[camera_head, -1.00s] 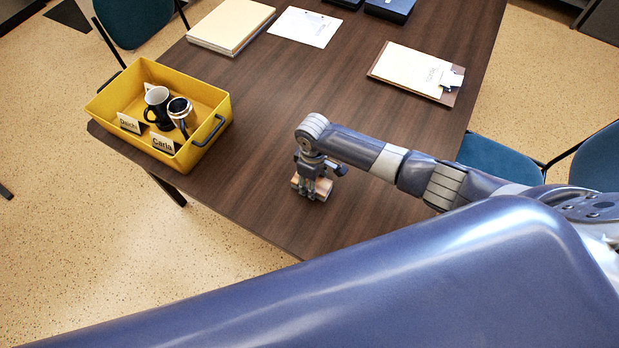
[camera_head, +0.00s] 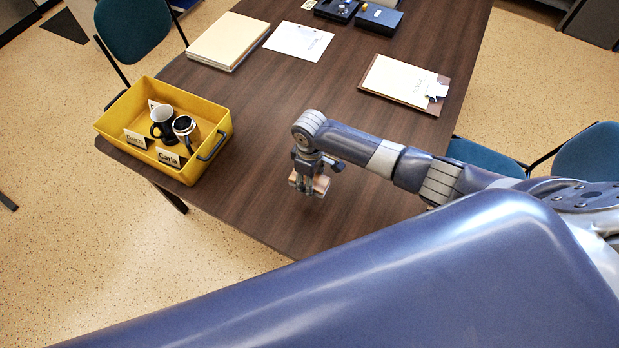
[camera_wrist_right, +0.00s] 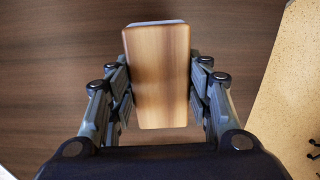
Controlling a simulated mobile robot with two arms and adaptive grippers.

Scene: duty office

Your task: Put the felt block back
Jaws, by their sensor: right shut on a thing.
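The felt block (camera_head: 321,185) has a wooden back and a pale layer along its edge. My right gripper (camera_head: 309,183) is shut on it. In the right wrist view the wooden face of the block (camera_wrist_right: 160,75) fills the space between the two fingers (camera_wrist_right: 160,95), and a pale strip shows at its far edge. The block appears to be held a little above the brown table (camera_head: 262,160). My left gripper is not in view.
A yellow tray (camera_head: 203,110) with two mugs (camera_head: 163,122) and name cards stands at the table's left corner. Folders (camera_head: 229,40), a paper sheet (camera_head: 298,42), a clipboard (camera_head: 404,80) and open dark blue boxes (camera_head: 379,20) lie farther back. The table between tray and gripper is clear.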

